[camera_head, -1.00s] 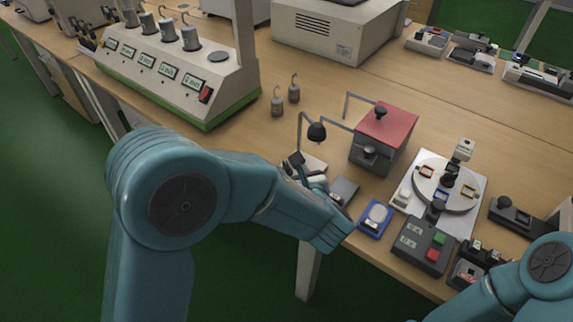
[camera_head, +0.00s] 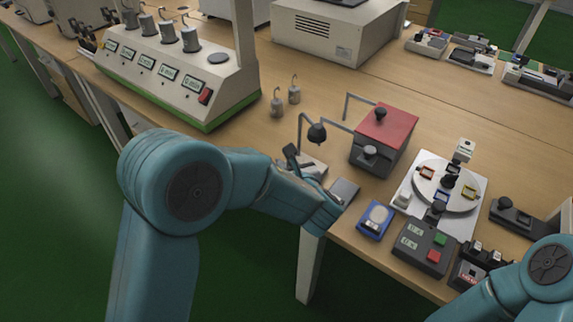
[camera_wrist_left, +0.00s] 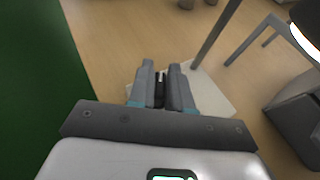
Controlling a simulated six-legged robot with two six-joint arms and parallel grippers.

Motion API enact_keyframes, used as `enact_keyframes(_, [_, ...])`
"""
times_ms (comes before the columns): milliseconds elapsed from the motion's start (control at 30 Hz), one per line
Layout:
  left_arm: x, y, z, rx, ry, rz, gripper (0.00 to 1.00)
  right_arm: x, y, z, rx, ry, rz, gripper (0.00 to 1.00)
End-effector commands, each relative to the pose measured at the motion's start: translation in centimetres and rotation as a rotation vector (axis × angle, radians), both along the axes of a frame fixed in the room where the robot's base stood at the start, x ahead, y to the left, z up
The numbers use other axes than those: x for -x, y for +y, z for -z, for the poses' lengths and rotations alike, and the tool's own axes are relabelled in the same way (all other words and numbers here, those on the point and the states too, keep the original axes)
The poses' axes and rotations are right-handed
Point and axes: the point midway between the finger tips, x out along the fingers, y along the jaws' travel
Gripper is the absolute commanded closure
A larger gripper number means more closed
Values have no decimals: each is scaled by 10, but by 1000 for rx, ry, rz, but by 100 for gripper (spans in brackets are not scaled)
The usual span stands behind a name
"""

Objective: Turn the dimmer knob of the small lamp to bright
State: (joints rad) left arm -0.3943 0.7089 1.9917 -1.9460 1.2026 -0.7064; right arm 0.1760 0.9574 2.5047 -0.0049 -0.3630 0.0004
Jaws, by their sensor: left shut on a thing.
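The small lamp has a black shade (camera_head: 316,132) on a bent grey post and a pale base (camera_head: 316,166) near the table's front edge. In the left wrist view the shade (camera_wrist_left: 308,32) is at the top right with a glowing underside, and the pale base (camera_wrist_left: 210,94) lies beyond the fingers. My left gripper (camera_head: 291,156) is at the base's left side. In the left wrist view its fingers (camera_wrist_left: 161,82) are shut on the small dark dimmer knob (camera_wrist_left: 159,92), which they mostly hide. The knob's pointer or marks cannot be made out. My right gripper is out of view.
A grey box with a red lid (camera_head: 386,128) stands right of the lamp. A grey flat piece (camera_head: 344,190) and a blue scale (camera_head: 375,220) lie near the front edge. Two hooked weights (camera_head: 285,98) stand behind the lamp. My right arm is at the bottom right.

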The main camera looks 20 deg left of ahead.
Motion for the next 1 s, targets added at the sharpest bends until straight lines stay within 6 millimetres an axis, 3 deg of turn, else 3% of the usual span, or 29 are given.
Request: enact_keyframes(1000, [0,0,0,-1,2,-513,100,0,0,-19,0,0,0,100])
